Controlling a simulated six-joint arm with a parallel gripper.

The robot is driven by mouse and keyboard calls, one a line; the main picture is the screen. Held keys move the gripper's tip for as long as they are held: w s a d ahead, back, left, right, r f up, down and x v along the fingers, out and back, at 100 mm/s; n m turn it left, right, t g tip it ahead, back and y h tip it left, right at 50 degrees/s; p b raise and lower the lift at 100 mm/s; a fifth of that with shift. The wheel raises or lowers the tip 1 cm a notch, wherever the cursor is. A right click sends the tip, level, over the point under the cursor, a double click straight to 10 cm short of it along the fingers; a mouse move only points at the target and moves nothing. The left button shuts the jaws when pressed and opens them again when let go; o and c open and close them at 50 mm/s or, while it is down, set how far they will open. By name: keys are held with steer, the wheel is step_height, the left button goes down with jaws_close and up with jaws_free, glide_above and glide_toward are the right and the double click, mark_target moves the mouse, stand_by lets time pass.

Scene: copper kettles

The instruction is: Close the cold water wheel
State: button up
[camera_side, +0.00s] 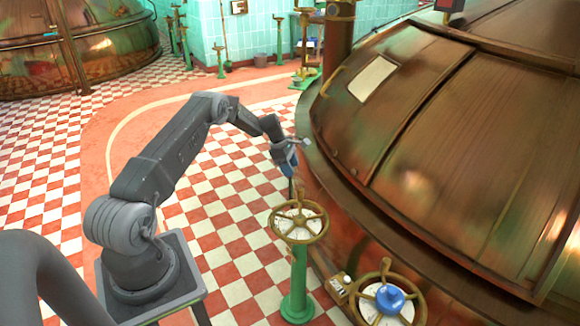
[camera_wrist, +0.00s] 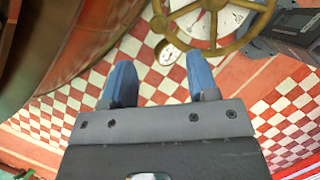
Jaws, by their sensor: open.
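A brass spoked wheel (camera_side: 300,219) over a white dial sits on a green pedestal (camera_side: 298,280), right of centre in the side view. It also shows at the top of the wrist view (camera_wrist: 212,46), partly cut off. A second brass wheel with a blue hub (camera_side: 390,299) is at the bottom right of the side view. No readable label tells which is the cold water wheel. My gripper (camera_side: 290,172) is just above the far edge of the pedestal wheel. In the wrist view my gripper (camera_wrist: 160,68) has its blue fingers apart with nothing between them.
A large copper kettle (camera_side: 440,130) fills the right side, close to my gripper and both wheels. A small panel (camera_side: 341,288) stands beside the lower wheel. The checkered floor (camera_side: 235,215) is clear left of the pedestal. Another copper kettle (camera_side: 85,60) stands far back left.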

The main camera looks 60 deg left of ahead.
steer(key=shift+s+a, duration=0.2)
steer(key=shift+s, duration=0.2)
steer(key=shift+c, duration=1.3)
steer(key=s+a+n+t, duration=0.1)
steer(key=s, duration=0.2)
steer(key=s+a+f+n+t+h, duration=0.1)
steer(key=s+a+t, duration=0.1)
steer(key=s, duration=0.1)
steer(key=s+a+f+n+t, duration=0.1)
steer(key=s+t, duration=0.1)
steer(key=s, duration=0.1)
steer(key=shift+s+a+f+n+h, duration=0.15)
steer(key=shift+a+f+n+h, duration=0.05)
steer(key=shift+a+n+h, duration=0.1)
jaws_close()
steer(key=w+r+x, duration=0.1)
steer(key=r+x, duration=0.1)
steer(key=x, duration=1)
steer(key=shift+w+d+f, duration=0.3)
steer(key=shift+w+d, duration=0.2)
steer(key=shift+w, duration=0.05)
